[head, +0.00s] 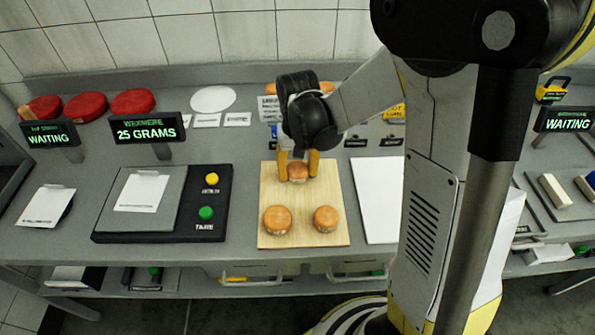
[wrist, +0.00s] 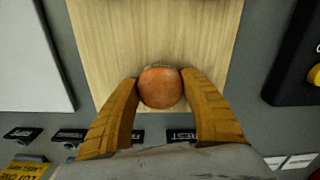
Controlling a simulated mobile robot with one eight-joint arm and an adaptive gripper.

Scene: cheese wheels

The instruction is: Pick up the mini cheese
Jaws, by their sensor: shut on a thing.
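The mini cheese (wrist: 161,88) is a small round orange-brown piece. It sits between the two yellow fingers of my gripper (wrist: 161,92) in the wrist view, with a finger touching each side. In the head view my gripper (head: 298,168) points down at the far end of the wooden board (head: 263,190), shut on this cheese (head: 298,174). I cannot tell whether the cheese is resting on the board or just above it. Two more orange-brown cheeses, a left one (head: 277,220) and a right one (head: 326,219), lie at the board's near end.
A black scale (head: 160,205) with yellow and green buttons is left of the board; its display (head: 149,128) reads 25 GRAMS. A white sheet (head: 380,200) lies right of the board. Red cheese wheels (head: 86,107) and a white disc (head: 213,99) are at the back.

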